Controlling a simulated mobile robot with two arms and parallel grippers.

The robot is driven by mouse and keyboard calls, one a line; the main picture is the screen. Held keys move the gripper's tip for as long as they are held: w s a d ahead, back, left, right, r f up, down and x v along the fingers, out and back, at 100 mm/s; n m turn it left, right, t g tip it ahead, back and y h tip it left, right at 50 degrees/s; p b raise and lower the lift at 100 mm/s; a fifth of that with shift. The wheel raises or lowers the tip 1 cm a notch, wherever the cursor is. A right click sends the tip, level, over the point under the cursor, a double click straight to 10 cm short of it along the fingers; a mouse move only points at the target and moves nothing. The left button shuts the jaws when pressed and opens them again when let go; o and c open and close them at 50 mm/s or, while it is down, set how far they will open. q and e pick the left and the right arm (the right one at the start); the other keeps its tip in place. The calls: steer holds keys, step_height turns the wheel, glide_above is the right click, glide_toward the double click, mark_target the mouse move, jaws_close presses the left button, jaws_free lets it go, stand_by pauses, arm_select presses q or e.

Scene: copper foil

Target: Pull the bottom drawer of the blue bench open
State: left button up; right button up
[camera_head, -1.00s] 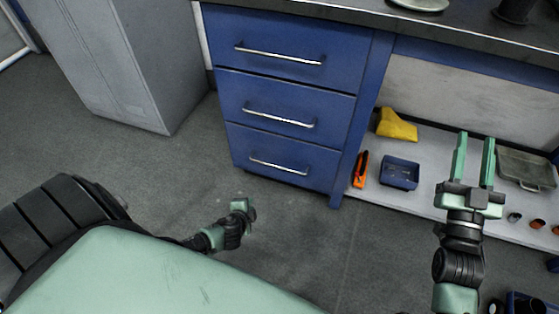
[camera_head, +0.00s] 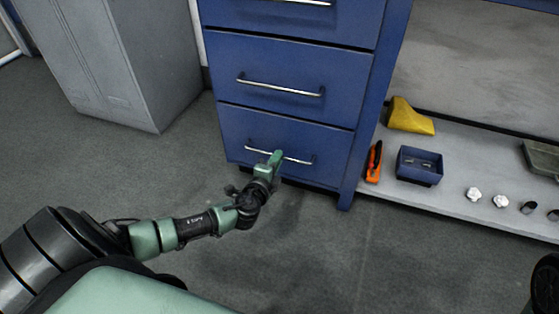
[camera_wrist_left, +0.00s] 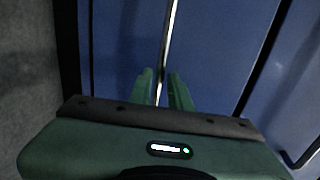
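The blue bench (camera_head: 365,120) has a stack of drawers, and its bottom drawer (camera_head: 240,124) looks shut, flush with the front. The bottom drawer's silver bar handle (camera_head: 303,160) is partly hidden by my left gripper (camera_head: 276,158), which reaches it near its middle. In the left wrist view, the handle (camera_wrist_left: 170,32) runs between the two green fingers of my left gripper (camera_wrist_left: 161,82). The fingers are apart, with a narrow gap showing beside the bar; firm contact is not visible. My right gripper is out of view.
The drawer above (camera_head: 300,68) has a similar handle. A grey cabinet (camera_head: 125,60) stands at the left. On the low shelf (camera_head: 450,190) are a yellow object (camera_head: 410,116), an orange tool (camera_head: 374,162) and a blue bin (camera_head: 419,164). The floor before the drawers looks clear.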

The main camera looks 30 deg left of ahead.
arm_select(q)
steer(key=shift+b+x, duration=0.4)
steer(key=shift+x, duration=1)
jaws_close()
stand_by(0.4)
